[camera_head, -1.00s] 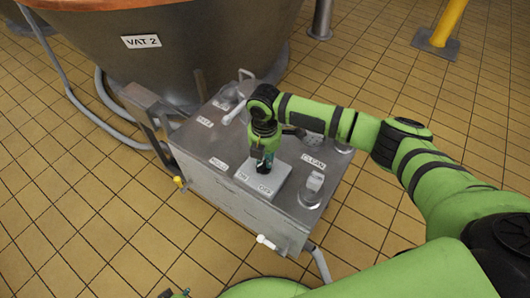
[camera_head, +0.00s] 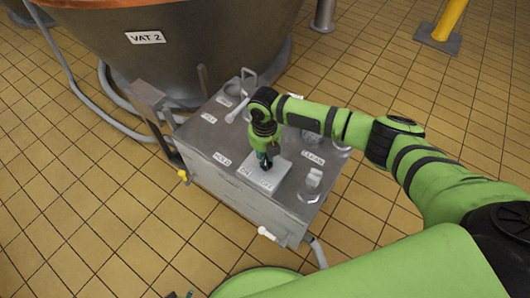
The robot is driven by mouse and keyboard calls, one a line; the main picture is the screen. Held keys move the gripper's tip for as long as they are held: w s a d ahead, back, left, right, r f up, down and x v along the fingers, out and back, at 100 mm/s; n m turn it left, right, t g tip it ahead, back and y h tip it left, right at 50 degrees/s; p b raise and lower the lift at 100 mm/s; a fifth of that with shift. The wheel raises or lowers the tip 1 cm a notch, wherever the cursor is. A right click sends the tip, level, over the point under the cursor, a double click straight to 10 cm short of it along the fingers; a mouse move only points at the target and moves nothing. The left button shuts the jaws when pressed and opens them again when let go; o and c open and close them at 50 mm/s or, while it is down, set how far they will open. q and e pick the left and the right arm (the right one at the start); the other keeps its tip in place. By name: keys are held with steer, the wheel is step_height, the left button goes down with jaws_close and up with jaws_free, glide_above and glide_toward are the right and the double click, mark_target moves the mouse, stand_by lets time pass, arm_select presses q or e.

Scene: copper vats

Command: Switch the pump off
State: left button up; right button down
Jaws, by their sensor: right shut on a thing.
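The pump's control plate (camera_head: 284,170) is a pale raised square on top of a grey metal box (camera_head: 215,140). Its front edge carries the lettering ON at left and OFF at right. My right gripper (camera_head: 266,164) points down over the plate's back part, behind the lettering. It is shut on a small part there, which the fingers hide, so I cannot tell which way the switch lies. A small dark piece at the bottom edge may be the tip of my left gripper (camera_head: 188,294); too little shows to tell its state.
A handle and a pale lever (camera_head: 237,110) stand at the back. The vat (camera_head: 165,65) marked VAT 2 rises behind.

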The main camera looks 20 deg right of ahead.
steer(key=shift+s+n, duration=0.1)
steer(key=shift+n, duration=0.2)
steer(key=c, duration=1.1)
jaws_free()
steer(key=shift+c, duration=0.2)
step_height(320, 180, up, 12)
